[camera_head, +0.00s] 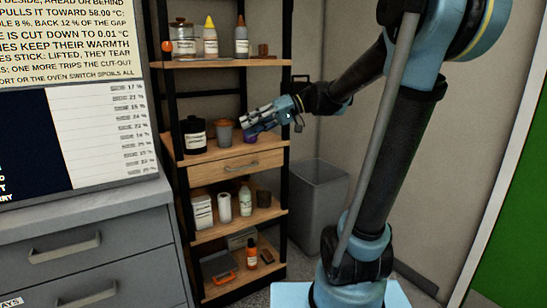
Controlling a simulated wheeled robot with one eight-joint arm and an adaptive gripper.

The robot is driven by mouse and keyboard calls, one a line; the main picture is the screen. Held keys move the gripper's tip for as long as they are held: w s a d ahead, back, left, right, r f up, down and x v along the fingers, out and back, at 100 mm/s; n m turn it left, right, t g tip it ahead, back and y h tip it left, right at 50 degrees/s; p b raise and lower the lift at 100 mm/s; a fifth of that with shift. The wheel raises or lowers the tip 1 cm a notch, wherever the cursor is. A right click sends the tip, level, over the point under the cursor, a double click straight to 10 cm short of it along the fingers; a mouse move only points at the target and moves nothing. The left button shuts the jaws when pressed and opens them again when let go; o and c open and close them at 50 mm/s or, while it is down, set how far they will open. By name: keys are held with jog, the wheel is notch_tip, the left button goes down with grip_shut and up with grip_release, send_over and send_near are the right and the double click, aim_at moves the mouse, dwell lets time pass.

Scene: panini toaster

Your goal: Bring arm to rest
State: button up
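My arm rises at the right of the head view and reaches left toward a wooden shelf unit (238,166). My gripper (249,126) is in front of the unit's middle shelf, pointing left and slightly down. A small purple item (250,137) shows just below the fingers; I cannot tell whether they touch it. The fingers are small and seen at an angle, so their opening is unclear.
A black jar (194,136) and a grey cup (224,131) stand left of my gripper. Bottles (241,38) stand on the top shelf. A grey bin (320,206) is right of the unit. Grey drawers (85,250) stand at left.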

jog(key=s+d+f+m+t+h, duration=0.1)
jog(key=s+d+f+h, duration=0.3)
jog(key=d+f, duration=0.4)
jog(key=s+d+f+m+t+h, duration=0.1)
jog(key=s+d+f+m+h, duration=0.3)
jog(key=s+d+f, duration=0.3)
jog(key=s+d+f+m+t+h, duration=0.2)
jog(key=s+d+f+h, duration=0.3)
jog(key=d+f, duration=0.6)
jog(key=shift+s+d+f+m, duration=0.15)
jog(key=shift+s+f+m, duration=0.3)
jog(key=shift+f+m, duration=0.2)
jog(key=shift+w+f, duration=0.2)
jog(key=shift+w, duration=0.25)
